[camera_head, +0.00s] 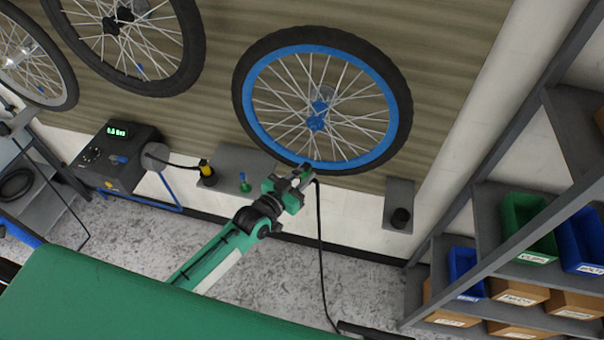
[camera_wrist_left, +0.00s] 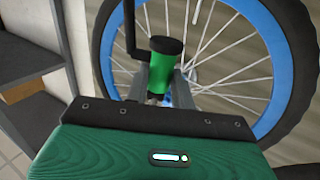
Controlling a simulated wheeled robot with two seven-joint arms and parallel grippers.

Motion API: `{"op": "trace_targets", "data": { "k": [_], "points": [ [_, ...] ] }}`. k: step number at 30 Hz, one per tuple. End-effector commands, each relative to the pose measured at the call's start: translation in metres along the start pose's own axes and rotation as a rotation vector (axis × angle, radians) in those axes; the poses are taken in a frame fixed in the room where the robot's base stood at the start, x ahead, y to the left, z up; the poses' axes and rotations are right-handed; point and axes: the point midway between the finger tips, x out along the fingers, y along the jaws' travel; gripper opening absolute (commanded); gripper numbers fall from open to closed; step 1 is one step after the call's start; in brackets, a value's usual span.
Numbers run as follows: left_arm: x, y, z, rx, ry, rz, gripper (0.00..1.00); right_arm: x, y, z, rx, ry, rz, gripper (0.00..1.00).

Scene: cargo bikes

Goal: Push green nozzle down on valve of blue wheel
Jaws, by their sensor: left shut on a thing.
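The blue wheel (camera_head: 388,140) hangs on the corrugated wall panel, with a bright blue rim, blue hub and black tyre. Its rim (camera_wrist_left: 295,60) fills the right of the left wrist view. My left gripper (camera_head: 302,178) is at the wheel's lower edge, shut on the green nozzle (camera_wrist_left: 166,66). The nozzle is a green cylinder with a black cap, upright between the grey fingers, in front of the spokes. A blue bit shows just below it, but the valve is largely hidden. I cannot tell whether nozzle and valve touch. My right gripper is not in view.
A pump box (camera_head: 118,155) with a lit green display stands at left. A yellow-topped nozzle (camera_head: 206,170) sits on a grey wall shelf (camera_head: 232,158). A black hose (camera_head: 321,250) hangs below my left gripper. A shelf rack with bins (camera_head: 528,225) stands at right.

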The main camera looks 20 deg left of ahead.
Motion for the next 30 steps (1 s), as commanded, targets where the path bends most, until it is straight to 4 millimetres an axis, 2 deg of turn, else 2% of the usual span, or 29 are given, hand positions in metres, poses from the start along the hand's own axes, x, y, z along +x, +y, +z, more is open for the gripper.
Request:
{"op": "trace_targets", "data": {
  "k": [7, 30],
  "points": [
    [0.019, -0.008, 0.001, 0.000, 0.003, 0.000, 0.04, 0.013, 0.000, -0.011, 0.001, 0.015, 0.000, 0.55],
    [0.089, -0.040, -0.001, 0.001, 0.003, 0.000, 0.04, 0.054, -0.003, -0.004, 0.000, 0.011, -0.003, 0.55]
  ]
}}
